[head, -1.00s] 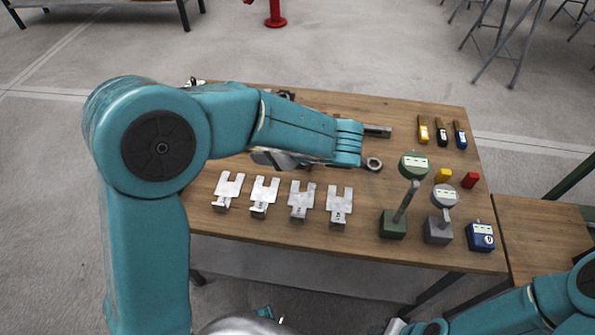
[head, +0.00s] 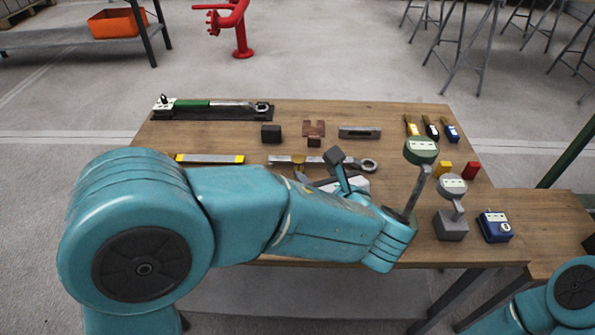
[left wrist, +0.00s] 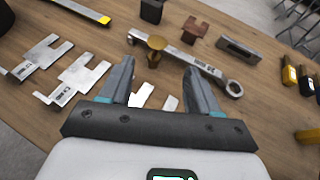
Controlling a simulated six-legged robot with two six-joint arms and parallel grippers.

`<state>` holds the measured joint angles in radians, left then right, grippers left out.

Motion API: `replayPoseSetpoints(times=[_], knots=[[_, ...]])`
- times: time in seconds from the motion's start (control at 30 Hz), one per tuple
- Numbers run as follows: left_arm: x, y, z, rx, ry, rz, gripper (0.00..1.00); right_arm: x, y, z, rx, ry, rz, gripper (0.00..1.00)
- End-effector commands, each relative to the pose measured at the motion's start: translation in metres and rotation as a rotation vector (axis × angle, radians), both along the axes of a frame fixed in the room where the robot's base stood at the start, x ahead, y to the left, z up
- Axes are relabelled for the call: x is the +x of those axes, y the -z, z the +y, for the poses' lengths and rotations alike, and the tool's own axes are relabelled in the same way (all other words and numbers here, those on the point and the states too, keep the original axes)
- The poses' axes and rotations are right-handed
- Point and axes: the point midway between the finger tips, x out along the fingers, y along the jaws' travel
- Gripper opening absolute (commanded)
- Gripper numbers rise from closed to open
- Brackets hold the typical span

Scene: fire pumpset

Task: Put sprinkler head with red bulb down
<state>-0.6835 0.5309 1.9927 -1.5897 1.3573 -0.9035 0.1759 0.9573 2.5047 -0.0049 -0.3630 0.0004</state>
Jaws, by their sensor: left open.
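A small brass piece, which looks like the sprinkler head (head: 298,163), stands on the wooden table at the long wrench. It also shows in the left wrist view (left wrist: 156,48), upright, with a round flat top. No red bulb can be made out on it. My left gripper (left wrist: 158,78) is open, with nothing visibly clamped between its fingers. The brass piece appears just beyond the fingertips, between them in the picture. In the head view my left gripper (head: 320,172) is partly hidden by my arm. My right gripper is out of view; only part of that arm shows at lower right.
A combination wrench (head: 368,165) lies beside the brass piece. Behind are a dark block (head: 271,133), brown bracket (head: 314,129) and grey level (head: 360,132). Silver forked plates (left wrist: 82,75) lie left of the gripper.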

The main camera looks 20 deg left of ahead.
Motion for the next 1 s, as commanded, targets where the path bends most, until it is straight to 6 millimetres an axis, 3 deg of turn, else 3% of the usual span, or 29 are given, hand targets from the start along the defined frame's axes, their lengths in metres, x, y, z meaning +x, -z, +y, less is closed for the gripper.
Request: replayPoseSetpoints(times=[0.2, 0.6, 0.97, 1.0], knots=[[0.030, 0.019, 0.027, -0.001, -0.004, 0.000, 0.62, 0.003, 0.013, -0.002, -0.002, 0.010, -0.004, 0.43], [0.060, 0.039, 0.058, 0.000, -0.003, 0.001, 0.62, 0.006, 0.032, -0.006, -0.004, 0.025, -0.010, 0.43], [0.071, 0.041, 0.066, 0.000, 0.000, 0.000, 0.62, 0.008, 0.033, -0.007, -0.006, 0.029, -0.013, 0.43], [0.071, 0.041, 0.066, 0.000, 0.000, 0.000, 0.55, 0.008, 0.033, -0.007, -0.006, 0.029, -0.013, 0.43]])
